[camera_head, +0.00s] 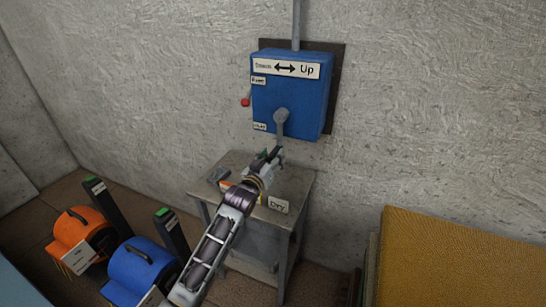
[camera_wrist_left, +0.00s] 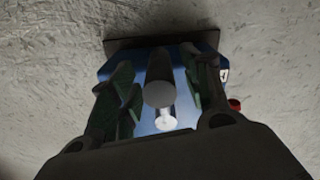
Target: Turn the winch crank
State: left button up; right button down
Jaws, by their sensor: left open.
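A blue winch box (camera_head: 291,98) is mounted on the wall, with a label reading "Up" and a double arrow. A grey crank (camera_head: 281,121) is on its front, its arm hanging down toward my left gripper. My left gripper (camera_head: 272,157) is open just below the crank. In the left wrist view, the round end of the crank handle (camera_wrist_left: 159,93) shows between the two open fingers of the left gripper (camera_wrist_left: 158,100). I cannot tell whether the fingers touch it. My right gripper is not in view.
A small red knob (camera_head: 245,102) sticks out at the box's left side. A grey table (camera_head: 298,186) with a "Dry" label stands below. Orange (camera_head: 78,232) and blue (camera_head: 138,264) machines stand on the floor at left; a yellow rug-like panel (camera_head: 450,262) is at right.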

pick_arm(q)
jog(key=shift+w+d, duration=0.2)
jog(key=shift+w, duration=0.25)
grip_shut()
